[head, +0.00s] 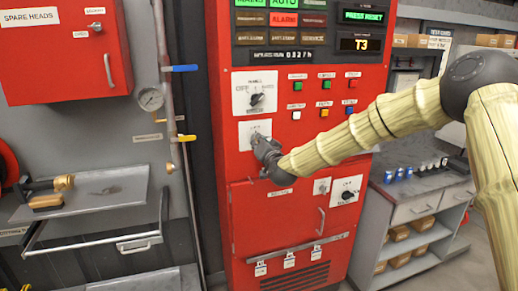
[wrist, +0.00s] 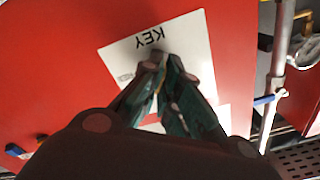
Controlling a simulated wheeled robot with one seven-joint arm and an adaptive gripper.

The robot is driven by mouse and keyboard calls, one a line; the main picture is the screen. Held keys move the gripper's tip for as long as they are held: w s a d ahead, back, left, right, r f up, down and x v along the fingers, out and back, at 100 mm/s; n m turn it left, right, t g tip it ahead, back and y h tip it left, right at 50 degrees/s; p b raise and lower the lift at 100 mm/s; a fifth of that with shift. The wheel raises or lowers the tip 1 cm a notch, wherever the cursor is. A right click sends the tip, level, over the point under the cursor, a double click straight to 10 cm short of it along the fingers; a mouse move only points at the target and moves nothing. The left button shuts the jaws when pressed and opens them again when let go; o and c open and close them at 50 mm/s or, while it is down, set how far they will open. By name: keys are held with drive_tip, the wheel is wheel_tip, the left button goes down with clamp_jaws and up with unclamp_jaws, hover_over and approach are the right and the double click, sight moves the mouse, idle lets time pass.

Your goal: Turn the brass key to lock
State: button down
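My gripper (head: 264,146) is at a small white key plate (head: 247,131) on the front of the red pump control panel (head: 285,205). In the wrist view the plate (wrist: 190,50) reads "KEY" upside down. The two fingers of my gripper (wrist: 163,64) come together at the middle of the plate, with only a narrow gap between the tips. They look shut on the brass key, which the fingers almost wholly hide. I cannot make out which way the key is turned.
Above the plate is a rotary selector (head: 256,99); another knob (head: 347,195) is lower right. Colored push buttons (head: 325,113) sit to the right. A pipe with blue (head: 185,68) and yellow (head: 187,138) lever handles runs left of the panel. A door handle (head: 321,221) is below.

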drive_tip(key=shift+f+n+b, duration=0.15)
drive_tip(key=shift+n+b, duration=1.7)
drive_tip(key=shift+n, duration=1.85)
drive_tip(key=c, duration=1.7)
unclamp_jaws()
drive_tip(key=shift+o, duration=0.2)
drive_tip(key=shift+s, duration=0.1)
drive_tip(key=v, duration=1.2)
